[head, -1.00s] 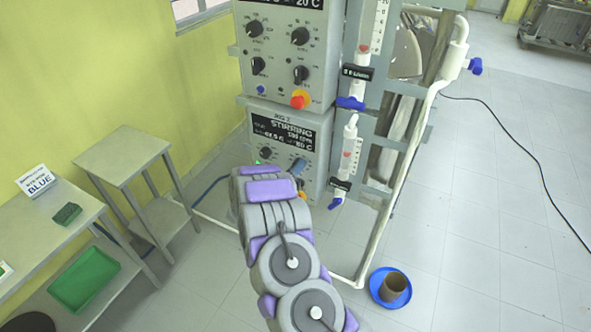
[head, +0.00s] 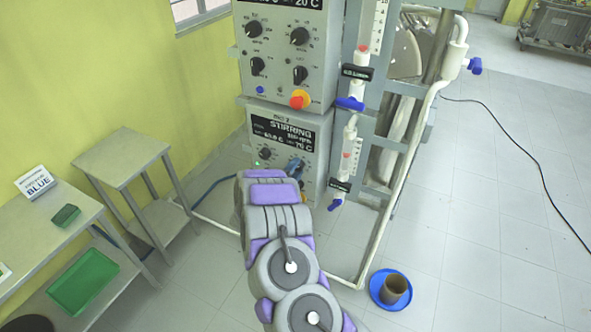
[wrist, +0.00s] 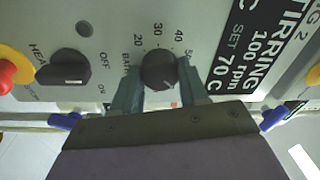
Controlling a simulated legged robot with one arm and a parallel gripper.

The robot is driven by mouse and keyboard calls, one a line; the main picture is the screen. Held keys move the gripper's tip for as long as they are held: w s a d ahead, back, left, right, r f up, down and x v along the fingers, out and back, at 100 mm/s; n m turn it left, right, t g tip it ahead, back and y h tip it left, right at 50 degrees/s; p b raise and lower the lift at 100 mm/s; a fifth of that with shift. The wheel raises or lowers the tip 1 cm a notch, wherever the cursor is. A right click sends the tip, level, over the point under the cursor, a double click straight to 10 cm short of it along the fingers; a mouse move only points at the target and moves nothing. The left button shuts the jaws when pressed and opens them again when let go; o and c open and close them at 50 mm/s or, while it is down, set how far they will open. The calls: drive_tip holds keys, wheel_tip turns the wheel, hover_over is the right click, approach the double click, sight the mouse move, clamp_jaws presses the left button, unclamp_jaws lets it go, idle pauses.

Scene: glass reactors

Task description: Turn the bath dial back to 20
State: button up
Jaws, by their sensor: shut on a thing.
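The bath dial (wrist: 159,69) is a round black knob on the grey lower panel (wrist: 215,50), with 20, 30, 40 and 50 printed around its upper side in the wrist view. My gripper (wrist: 158,74) has one finger on each side of the knob and is shut on it. The display (wrist: 250,45) beside it reads "SET 100 rpm 70 C".
A black heat switch (wrist: 64,69) and a red and yellow button (wrist: 8,76) sit left of the dial. The upper panel (head: 280,60) has several knobs. Blue-handled valves (head: 350,103) stand to the right. The floor at right is mostly clear, with a blue dish (head: 377,291).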

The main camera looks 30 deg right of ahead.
drive_tip(key=n+p, duration=0.1)
drive_tip(key=n, duration=0.4)
drive_tip(key=shift+s+f+t+p, duration=0.1)
drive_tip(key=shift+f+t+p, duration=0.1)
drive_tip(key=shift+t+p, duration=0.15)
drive_tip(key=n+p, duration=0.1)
drive_tip(key=n, duration=0.2)
drive_tip(key=n+p, duration=0.2)
drive_tip(key=n, duration=0.1)
drive_tip(key=shift+t+y, duration=0.25)
drive_tip(key=shift+y, duration=0.05)
drive_tip(key=shift+a+r+n+y+p, duration=0.25)
drive_tip(key=shift+n+p, duration=2.4)
drive_tip(key=shift+n, duration=3.75)
drive_tip(key=shift+d+n+y+p, duration=0.1)
drive_tip(key=shift+n+y+p, duration=0.35)
drive_tip(key=shift+n+p, duration=4.05)
drive_tip(key=n+b, duration=0.3)
drive_tip(key=n, duration=0.1)
drive_tip(key=shift+b, duration=0.4)
